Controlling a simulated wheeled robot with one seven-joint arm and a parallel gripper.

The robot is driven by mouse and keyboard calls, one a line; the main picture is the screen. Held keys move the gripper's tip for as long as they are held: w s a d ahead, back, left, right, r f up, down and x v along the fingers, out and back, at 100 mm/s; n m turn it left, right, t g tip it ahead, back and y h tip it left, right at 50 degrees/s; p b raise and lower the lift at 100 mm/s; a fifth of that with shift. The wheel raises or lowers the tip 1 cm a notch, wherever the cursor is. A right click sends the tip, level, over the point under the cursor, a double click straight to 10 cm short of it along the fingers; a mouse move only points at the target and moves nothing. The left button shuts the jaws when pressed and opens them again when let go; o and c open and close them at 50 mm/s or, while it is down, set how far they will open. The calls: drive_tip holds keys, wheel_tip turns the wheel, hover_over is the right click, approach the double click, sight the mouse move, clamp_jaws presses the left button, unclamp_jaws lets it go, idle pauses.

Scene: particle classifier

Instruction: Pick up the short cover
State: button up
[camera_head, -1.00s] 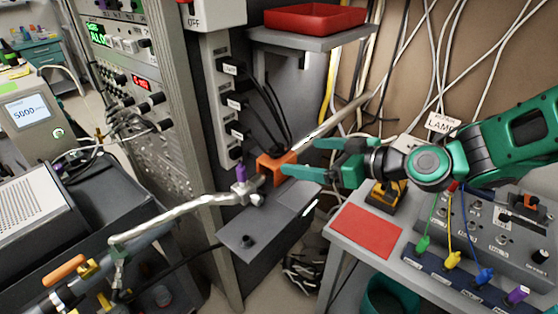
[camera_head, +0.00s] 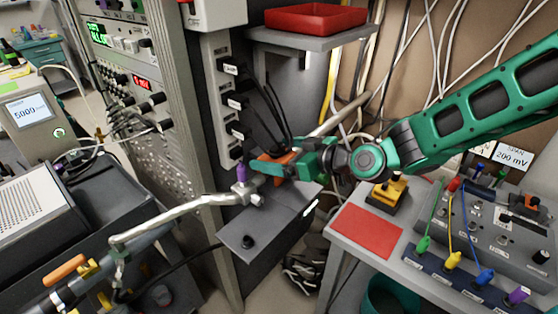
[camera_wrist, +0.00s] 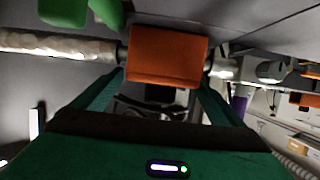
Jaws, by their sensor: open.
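An orange block (camera_head: 272,172), which looks like the short cover, sits on the metal pipe beside the dark post of power sockets. It is partly hidden by my gripper in the head view. In the wrist view the orange block (camera_wrist: 167,52) faces me, with the pipe (camera_wrist: 60,44) running out on both sides. My gripper (camera_head: 274,168) is open at the block. In the wrist view its fingers lie left and right of the block's near end. I cannot tell whether they touch it.
A purple-topped valve (camera_head: 241,174) stands on the pipe just left of the block. A grey shelf with a red tray (camera_head: 315,18) is above. A grey table with a red mat (camera_head: 366,230), yellow device (camera_head: 387,194) and colored plugs lies right. Cables hang behind.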

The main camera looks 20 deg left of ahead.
drive_tip(key=c, duration=1.2)
drive_tip(key=shift+r, duration=0.15)
